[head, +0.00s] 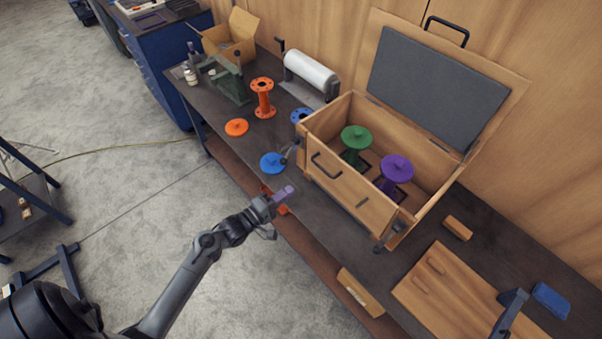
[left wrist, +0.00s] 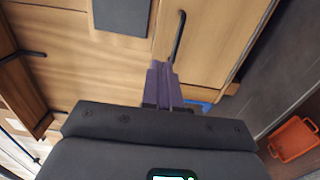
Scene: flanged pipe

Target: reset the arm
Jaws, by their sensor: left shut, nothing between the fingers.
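My left gripper (head: 285,193) is over the front edge of the workbench, in front of the wooden box. In the left wrist view its purple fingers (left wrist: 163,85) are together with nothing between them. The wooden box (head: 345,190) stands with its lid (head: 437,90) open. Inside are a green-capped pipe (head: 356,137) and a purple-capped pipe (head: 397,168), both upright. An orange flanged pipe (head: 263,98) stands on the bench near an orange disc (head: 237,127). A blue disc (head: 272,162) lies beyond my left gripper. My right gripper is not seen.
A blue flanged piece (head: 301,115) is partly hidden behind the box. A paper roll (head: 311,73), a green stand (head: 232,82) and a cardboard box (head: 232,35) are at the back. A wooden panel (head: 455,290) lies right. An orange bin (left wrist: 295,138) is below the bench edge.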

